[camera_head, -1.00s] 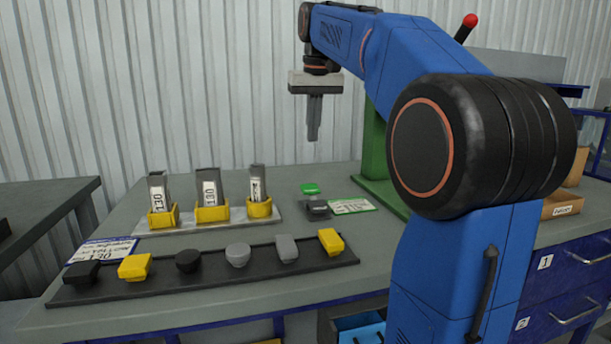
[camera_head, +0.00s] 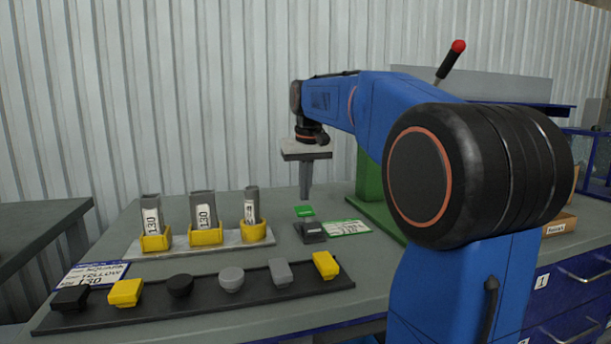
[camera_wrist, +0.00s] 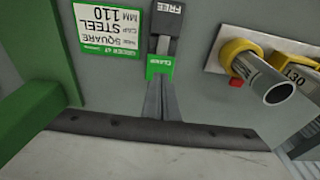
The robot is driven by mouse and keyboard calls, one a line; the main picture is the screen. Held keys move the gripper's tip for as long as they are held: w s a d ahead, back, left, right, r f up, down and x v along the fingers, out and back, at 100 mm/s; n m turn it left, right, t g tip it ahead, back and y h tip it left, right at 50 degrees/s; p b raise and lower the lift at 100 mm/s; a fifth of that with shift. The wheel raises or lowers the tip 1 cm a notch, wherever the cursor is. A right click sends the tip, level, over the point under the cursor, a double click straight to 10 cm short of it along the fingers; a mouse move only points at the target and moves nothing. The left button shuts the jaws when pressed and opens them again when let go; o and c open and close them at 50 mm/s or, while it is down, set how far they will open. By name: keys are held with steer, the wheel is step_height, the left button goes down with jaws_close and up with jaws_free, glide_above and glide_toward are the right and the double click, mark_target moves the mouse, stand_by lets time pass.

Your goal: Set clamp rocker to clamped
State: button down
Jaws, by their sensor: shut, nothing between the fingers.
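The clamp rocker (camera_head: 312,231) is a small dark block on the table with a green end. In the wrist view, the rocker (camera_wrist: 166,28) shows a white FREE label on its dark end and a CLAMP label on its green end (camera_wrist: 160,67). The green end (camera_head: 304,211) appears higher than the dark end in the head view. My gripper (camera_head: 305,197) points down, shut and empty, right over the green end. In the wrist view, the fingertips (camera_wrist: 161,82) are beside the CLAMP label; I cannot tell whether they touch it.
A green-and-white card (camera_head: 346,228) lies beside the rocker, near a green post (camera_head: 368,180). Left stands a plate with yellow holders (camera_head: 204,237) bearing grey tubes. In front, a black rail (camera_head: 200,305) carries several knobs. A red-tipped lever (camera_head: 450,62) rises behind my arm.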

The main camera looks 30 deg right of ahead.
mark_target(302, 206)
steer(key=shift+w+d+f, duration=0.1)
steer(key=shift+w+f, duration=0.05)
steer(key=shift+f, duration=0.6)
steer(key=shift+w+f, duration=0.15)
steer(key=shift+f, duration=0.55)
steer(key=shift+w+d+f+g, duration=0.1)
steer(key=shift+w+f+g, duration=0.3)
steer(key=shift+g, duration=0.3)
steer(key=shift+w+d+f, duration=0.15)
steer(key=shift+w+f, duration=0.35)
steer(key=shift+f, duration=0.2)
step_height(302, 206, up, 14)
steer(key=w, duration=0.3)
steer(key=shift+d, duration=0.45)
